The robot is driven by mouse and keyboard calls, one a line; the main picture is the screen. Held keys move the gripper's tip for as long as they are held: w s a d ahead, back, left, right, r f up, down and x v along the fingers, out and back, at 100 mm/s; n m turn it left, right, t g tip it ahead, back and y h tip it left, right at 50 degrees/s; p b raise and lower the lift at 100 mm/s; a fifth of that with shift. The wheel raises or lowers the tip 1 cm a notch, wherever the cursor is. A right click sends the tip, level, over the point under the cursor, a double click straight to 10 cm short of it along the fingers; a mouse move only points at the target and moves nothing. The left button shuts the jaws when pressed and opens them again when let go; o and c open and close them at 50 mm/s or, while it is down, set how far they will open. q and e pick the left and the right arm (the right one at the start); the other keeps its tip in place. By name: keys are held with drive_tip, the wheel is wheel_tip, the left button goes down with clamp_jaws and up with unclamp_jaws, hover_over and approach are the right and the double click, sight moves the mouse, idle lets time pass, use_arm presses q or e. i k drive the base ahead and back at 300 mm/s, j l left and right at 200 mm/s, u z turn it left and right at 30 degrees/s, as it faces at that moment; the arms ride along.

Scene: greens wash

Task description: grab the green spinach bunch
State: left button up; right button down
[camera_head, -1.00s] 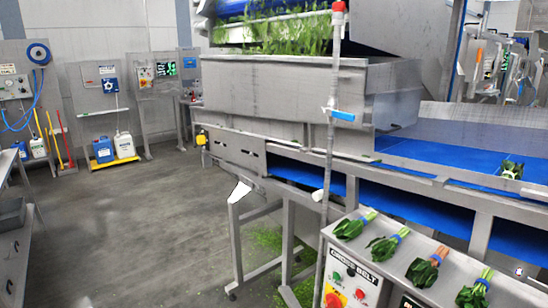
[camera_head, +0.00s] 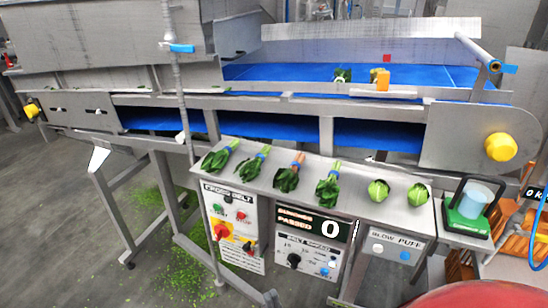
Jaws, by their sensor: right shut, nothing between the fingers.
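Several leafy green bunches lie in a row on the steel ledge (camera_head: 262,152) in front of the belt. Two at the left have blue bands: the first bunch (camera_head: 216,158) and the second bunch (camera_head: 249,167). The frames do not show which is the spinach. My left gripper is out of view.
Two round pale green heads (camera_head: 378,190) lie right of the bunches. Behind is a blue conveyor belt (camera_head: 285,72) with small items on it. A control panel (camera_head: 232,225) hangs below the ledge. A green scale (camera_head: 466,222) stands at the right. A vertical pipe (camera_head: 178,85) rises at left.

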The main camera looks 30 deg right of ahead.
sight(342, 76)
drive_tip(key=z, duration=1.3)
